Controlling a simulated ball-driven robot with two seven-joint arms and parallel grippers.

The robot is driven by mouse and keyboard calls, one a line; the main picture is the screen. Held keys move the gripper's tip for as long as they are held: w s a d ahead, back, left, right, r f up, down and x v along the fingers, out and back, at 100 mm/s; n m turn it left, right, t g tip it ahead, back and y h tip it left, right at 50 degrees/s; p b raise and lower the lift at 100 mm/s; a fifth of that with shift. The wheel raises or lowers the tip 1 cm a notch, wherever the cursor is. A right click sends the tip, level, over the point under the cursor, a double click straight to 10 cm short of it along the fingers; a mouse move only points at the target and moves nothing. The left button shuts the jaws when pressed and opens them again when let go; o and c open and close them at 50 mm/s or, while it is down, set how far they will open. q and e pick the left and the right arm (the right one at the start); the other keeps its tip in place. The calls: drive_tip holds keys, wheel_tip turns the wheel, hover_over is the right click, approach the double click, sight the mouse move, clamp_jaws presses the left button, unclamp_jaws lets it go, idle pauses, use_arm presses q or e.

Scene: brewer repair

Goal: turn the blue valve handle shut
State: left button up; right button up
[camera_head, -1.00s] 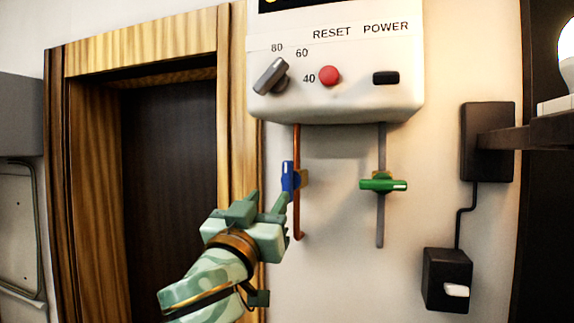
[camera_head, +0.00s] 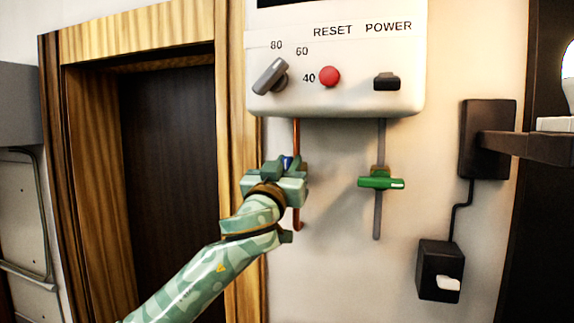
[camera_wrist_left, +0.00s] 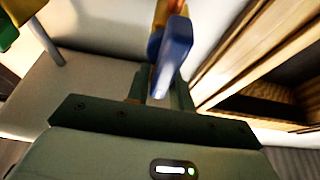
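The blue valve handle (camera_head: 287,162) is on the copper pipe (camera_head: 296,135) below the white brewer. My left gripper (camera_head: 284,168) is at this handle and covers most of it in the head view. In the left wrist view the blue handle (camera_wrist_left: 172,62) stands upright between the two fingers (camera_wrist_left: 160,90). The fingers are close on both sides of it; I cannot tell whether they press on it. My right gripper is not in view.
A green valve handle (camera_head: 381,183) lies crosswise on the grey pipe (camera_head: 377,218) to the right. The brewer (camera_head: 345,97) with its grey knob (camera_head: 270,76) and red button (camera_head: 329,76) hangs above. A wooden door frame (camera_head: 229,110) is close on the left. Black boxes (camera_head: 440,271) are at right.

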use_arm(q)
clamp_jaws()
drive_tip(key=shift+d+m+h, duration=0.15)
drive_tip(key=shift+m+h, duration=0.35)
drive_tip(key=shift+m, duration=0.6)
drive_tip(key=shift+o, duration=2.4)
unclamp_jaws()
drive_tip(key=shift+s, duration=0.1)
drive_tip(key=b+v, duration=0.6)
drive_tip(key=v, duration=1)
drive_tip(key=shift+s, duration=0.15)
drive_tip(key=shift+r, duration=0.15)
